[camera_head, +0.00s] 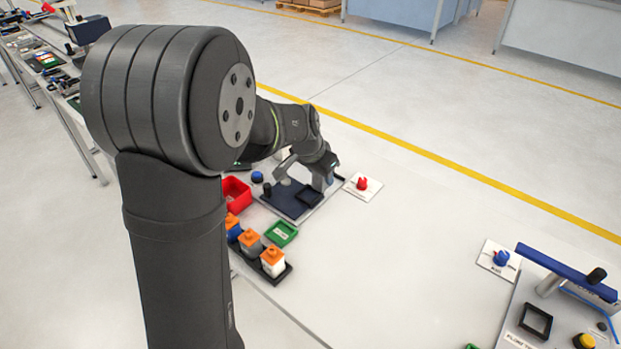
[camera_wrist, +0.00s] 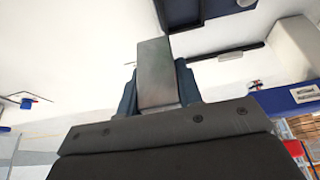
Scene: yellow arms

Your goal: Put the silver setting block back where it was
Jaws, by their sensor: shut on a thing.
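My gripper (camera_wrist: 158,90) is shut on the silver setting block (camera_wrist: 154,70), a plain grey block that stands out between the two dark blue fingers in the wrist view. In the head view my gripper (camera_head: 326,181) is low over the right part of a dark station plate (camera_head: 284,202), close to a black square frame (camera_head: 308,197). I cannot pick out the block in the head view, as the wrist and fingers cover that spot. Whether the block touches anything below cannot be told.
A red knob on a white plate (camera_head: 362,184) stands just right of the station. A red bin (camera_head: 236,194), a green tray (camera_head: 281,234) and a rack of orange-topped containers (camera_head: 273,262) stand to the left. Another station with a blue bar (camera_head: 566,272) is at right. The table between is clear.

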